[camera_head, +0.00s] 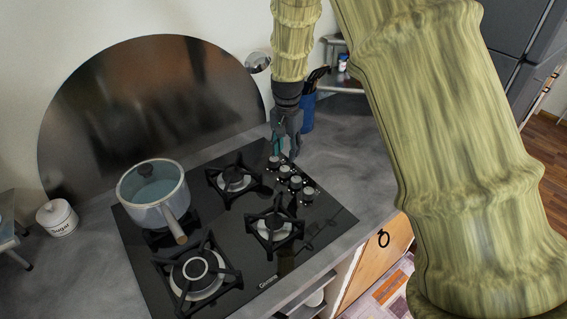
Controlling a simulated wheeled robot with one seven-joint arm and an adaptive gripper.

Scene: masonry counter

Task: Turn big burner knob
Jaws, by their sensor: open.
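The black glass hob (330,232) is set in a grey counter. Several small silver knobs (296,183) stand in a row along its right side. The largest-looking burner (194,271) is at the front left of the hob. I cannot tell which knob belongs to it. My gripper (285,153) is open and points down at the back end of the knob row, close to the rearmost knob (274,161). I cannot tell whether it touches that knob. No object shows between its fingers.
A pot (150,200) with a lid and wooden handle stands on the back left burner. A white sugar jar (57,218) is at far left. A blue utensil holder (308,112) stands just behind my gripper. The counter right of the knobs is clear.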

